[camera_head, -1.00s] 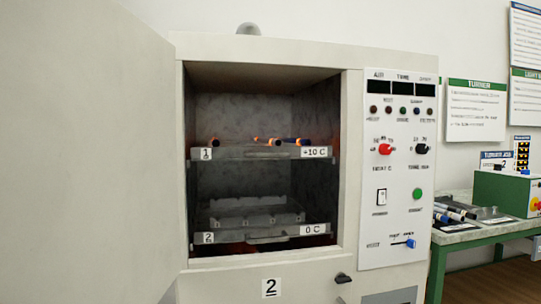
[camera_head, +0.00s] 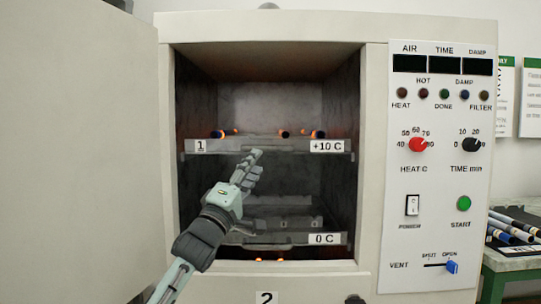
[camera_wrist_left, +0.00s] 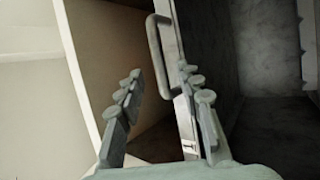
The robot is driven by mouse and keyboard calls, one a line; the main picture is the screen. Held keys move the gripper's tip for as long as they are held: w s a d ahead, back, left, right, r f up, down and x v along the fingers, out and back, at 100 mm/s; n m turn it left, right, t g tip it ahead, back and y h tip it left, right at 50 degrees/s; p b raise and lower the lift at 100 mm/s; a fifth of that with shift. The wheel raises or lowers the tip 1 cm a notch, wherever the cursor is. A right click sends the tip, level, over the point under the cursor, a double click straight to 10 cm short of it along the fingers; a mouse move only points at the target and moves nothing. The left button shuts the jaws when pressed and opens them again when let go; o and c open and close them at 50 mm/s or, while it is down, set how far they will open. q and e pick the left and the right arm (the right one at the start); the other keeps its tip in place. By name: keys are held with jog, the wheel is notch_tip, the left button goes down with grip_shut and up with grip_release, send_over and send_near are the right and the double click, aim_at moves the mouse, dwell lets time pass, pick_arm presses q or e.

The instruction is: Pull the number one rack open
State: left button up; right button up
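The number one rack (camera_head: 225,147) is the upper shelf inside the open oven, with a "1" label at its left and "+10 C" at its right. Several dark rods with orange ends (camera_head: 316,134) lie on it. My left gripper (camera_head: 253,156) is in front of this rack, its fingertips near the middle of the rack's front edge and partly covering it. In the left wrist view my left gripper (camera_wrist_left: 163,84) is open and empty. The rack's bar handle (camera_wrist_left: 154,50) shows just beyond and between the fingertips, not gripped. My right gripper is out of view.
The oven door (camera_head: 80,160) stands open at the left. The lower rack (camera_head: 290,238), marked "0 C", is below, partly hidden by my left arm. The control panel (camera_head: 437,190) is at the right. A green-framed table (camera_head: 505,262) with rods stands further right.

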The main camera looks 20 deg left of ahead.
aim_at(264, 150)
pick_arm(q)
jog(key=p+x, duration=0.1)
jog(key=x, duration=0.5)
jog(key=shift+r, duration=0.2)
jog(key=shift+w+d+r, duration=0.1)
jog(key=shift+w+r, duration=0.15)
jog(key=shift+w, duration=0.2)
grip_shut()
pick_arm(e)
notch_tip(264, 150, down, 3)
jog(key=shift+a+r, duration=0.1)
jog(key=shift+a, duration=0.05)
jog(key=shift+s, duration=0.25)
